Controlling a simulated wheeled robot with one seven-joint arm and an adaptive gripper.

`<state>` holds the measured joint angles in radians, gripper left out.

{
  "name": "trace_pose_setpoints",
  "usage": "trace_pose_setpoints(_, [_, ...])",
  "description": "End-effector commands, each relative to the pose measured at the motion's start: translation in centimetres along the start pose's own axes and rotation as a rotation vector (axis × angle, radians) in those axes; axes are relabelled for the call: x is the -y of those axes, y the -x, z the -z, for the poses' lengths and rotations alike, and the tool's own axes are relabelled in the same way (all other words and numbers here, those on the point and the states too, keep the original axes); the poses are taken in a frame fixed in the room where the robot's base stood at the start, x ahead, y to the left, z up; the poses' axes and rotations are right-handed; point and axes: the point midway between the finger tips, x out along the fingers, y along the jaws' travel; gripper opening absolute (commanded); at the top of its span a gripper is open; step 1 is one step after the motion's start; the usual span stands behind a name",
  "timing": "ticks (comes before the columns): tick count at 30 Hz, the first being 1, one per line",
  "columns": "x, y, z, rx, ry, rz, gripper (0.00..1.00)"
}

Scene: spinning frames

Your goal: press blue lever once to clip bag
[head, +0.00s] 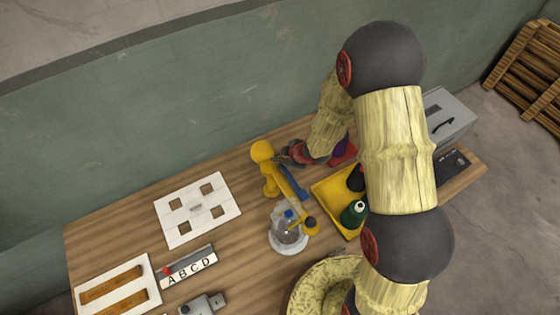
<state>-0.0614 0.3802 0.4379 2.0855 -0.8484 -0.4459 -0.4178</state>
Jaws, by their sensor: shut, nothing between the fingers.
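The blue lever (293,186) is a narrow bar on the yellow clip device (264,155), near the back middle of the table. Below it in the picture, a clear bag-like object (287,228) with a blue top stands on a pale round base (289,249). A yellow arm with a dark round end reaches beside the bag's right side. My gripper (284,157) is shut and empty, just above the upper end of the lever in the picture. I cannot tell whether it touches the lever or the yellow device.
A yellow tray (322,190) with dark green and black items is close on the right, partly hidden by my arm. A white board with square holes (197,209) lies left. A letter rack (188,268) and a round basket (310,290) are nearer. The wall stands close behind.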

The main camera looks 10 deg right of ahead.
Motion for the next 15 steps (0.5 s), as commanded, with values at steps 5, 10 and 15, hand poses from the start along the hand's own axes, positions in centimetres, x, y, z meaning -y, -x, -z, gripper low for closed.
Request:
trace_pose_setpoints(5, [-0.9,1.1,0.8,-0.002,0.001,-0.003,0.00])
trace_pose_setpoints(10, [-1.7,2.2,1.7,-0.002,0.001,-0.003,0.00])
trace_pose_setpoints(15, [-2.5,3.3,2.4,-0.002,0.002,-0.003,0.00])
